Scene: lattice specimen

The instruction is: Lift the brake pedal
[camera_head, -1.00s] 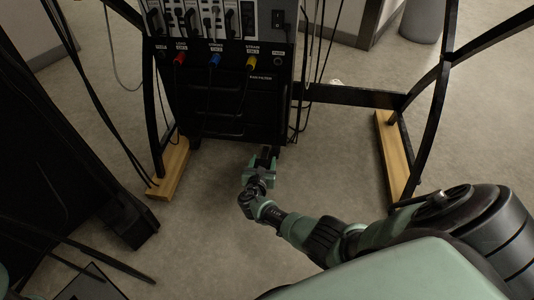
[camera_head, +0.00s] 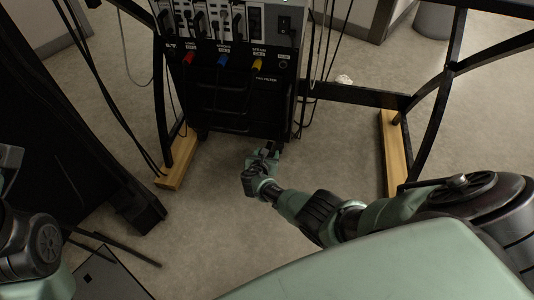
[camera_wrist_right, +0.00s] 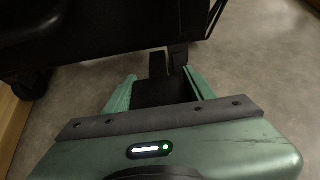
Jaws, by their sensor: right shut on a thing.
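The brake pedal (camera_wrist_right: 162,92) is a dark, flat piece at the lower edge of the black rack cabinet (camera_head: 238,105). My right gripper (camera_wrist_right: 160,88) is low, just above the floor at the cabinet's foot, and is shut on the pedal, with one green finger on each side. In the head view my right gripper (camera_head: 264,152) is small, and the pedal is mostly hidden by it. I cannot tell how far the pedal is tilted. Part of my left arm shows at the left edge of the head view, but its gripper is not clearly in view.
The cabinet has red, blue and yellow plugs and several hanging cables. Black frame legs stand on wooden blocks at left (camera_head: 178,160) and right (camera_head: 396,150). A caster wheel (camera_wrist_right: 32,85) shows in the right wrist view. Grey floor (camera_head: 340,140) is clear right of the gripper.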

